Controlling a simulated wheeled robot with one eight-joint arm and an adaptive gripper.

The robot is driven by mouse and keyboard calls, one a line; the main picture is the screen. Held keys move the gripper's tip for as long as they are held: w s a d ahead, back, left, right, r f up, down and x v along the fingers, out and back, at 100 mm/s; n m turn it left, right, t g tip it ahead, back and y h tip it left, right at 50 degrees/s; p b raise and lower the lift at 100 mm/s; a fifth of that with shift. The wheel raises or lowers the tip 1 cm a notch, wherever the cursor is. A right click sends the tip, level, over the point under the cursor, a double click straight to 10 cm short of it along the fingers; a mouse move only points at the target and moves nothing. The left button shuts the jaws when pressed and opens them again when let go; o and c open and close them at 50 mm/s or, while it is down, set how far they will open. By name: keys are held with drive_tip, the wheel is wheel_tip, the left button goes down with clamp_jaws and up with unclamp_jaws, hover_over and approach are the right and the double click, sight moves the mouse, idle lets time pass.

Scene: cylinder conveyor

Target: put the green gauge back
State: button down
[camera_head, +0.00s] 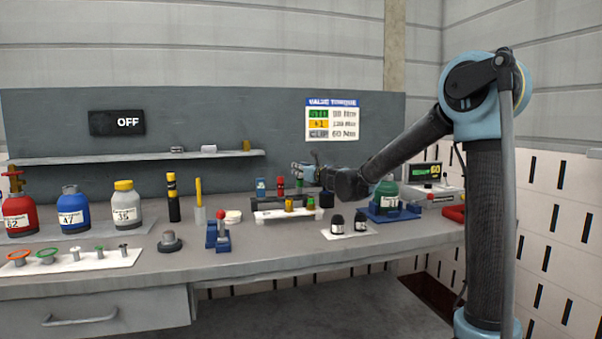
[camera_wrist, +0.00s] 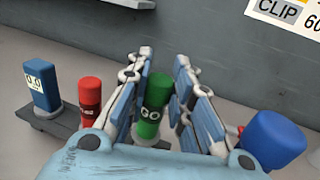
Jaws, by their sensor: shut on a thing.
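The green gauge (camera_wrist: 153,100), a small cylinder marked "GO", stands upright between my gripper's (camera_wrist: 160,90) blue-padded fingers in the wrist view. My gripper is shut on it. In the head view the gripper (camera_head: 302,171) is above the back of the bench, with the green gauge (camera_head: 299,183) under it. The red gauge (camera_wrist: 90,98) is just left of the fingers, on a dark grey rack (camera_wrist: 62,124); it also shows in the head view (camera_head: 280,184). The green gauge's lower end is partly hidden; I cannot tell whether it touches the rack.
A blue rounded object (camera_wrist: 272,138) is close to the right finger. In front of the rack, a white stand (camera_head: 276,216) holds small brass pieces. The grey wall is close behind.

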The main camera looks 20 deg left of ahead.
drive_tip(key=shift+f, duration=1.7)
drive_tip(key=c, duration=1.3)
unclamp_jaws()
drive_tip(key=shift+c, duration=0.2)
drive_tip(key=shift+r, duration=0.1)
drive_tip(key=shift+r, duration=2.95)
